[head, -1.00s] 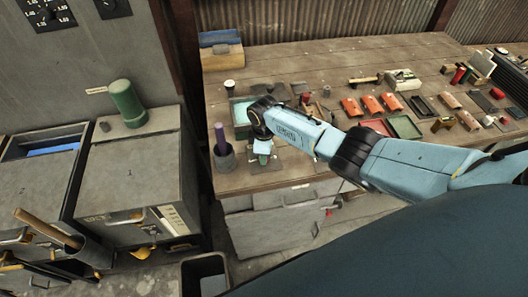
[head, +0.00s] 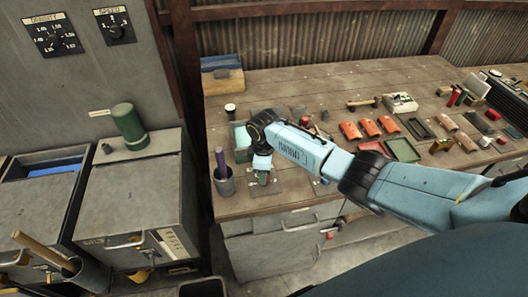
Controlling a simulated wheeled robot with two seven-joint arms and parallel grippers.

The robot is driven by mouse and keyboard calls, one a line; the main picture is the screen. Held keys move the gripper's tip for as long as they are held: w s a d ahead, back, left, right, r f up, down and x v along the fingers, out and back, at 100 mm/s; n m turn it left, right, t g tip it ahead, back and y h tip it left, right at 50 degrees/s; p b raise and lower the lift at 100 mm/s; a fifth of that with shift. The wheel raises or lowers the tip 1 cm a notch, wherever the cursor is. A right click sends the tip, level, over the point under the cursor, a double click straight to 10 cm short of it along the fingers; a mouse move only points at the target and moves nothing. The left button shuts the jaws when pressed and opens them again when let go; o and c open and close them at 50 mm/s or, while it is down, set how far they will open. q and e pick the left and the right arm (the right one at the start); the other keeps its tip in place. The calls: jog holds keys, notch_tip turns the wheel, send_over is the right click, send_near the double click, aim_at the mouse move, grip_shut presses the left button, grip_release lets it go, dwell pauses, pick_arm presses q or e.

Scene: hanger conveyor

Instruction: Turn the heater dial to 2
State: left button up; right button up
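No dial marked as a heater's can be made out. Two dark dials are on the grey panel at the upper left: a larger dial (head: 55,35) with numbers around it, its lettering hard to read, and a smaller dial (head: 114,25) that seems marked "SPEED". My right arm reaches in from the right across the workbench. My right gripper (head: 263,177) points down over the bench's front left, far from both dials. Something dark green and red shows at its tips; I cannot tell whether it is held. My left gripper is out of view.
The wooden workbench (head: 330,85) carries red-brown blocks (head: 369,127), a green tray (head: 403,150) and a dark cup (head: 224,181) with a purple rod. Grey cabinets (head: 128,205) stand at the left, with a green cylinder (head: 129,126) on top. Space before the dials looks clear.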

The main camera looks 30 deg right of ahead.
notch_tip(320, 180, up, 10)
jog(key=shift+s+f, duration=0.2)
jog(key=shift+s, duration=0.05)
jog(key=shift+a, duration=0.1)
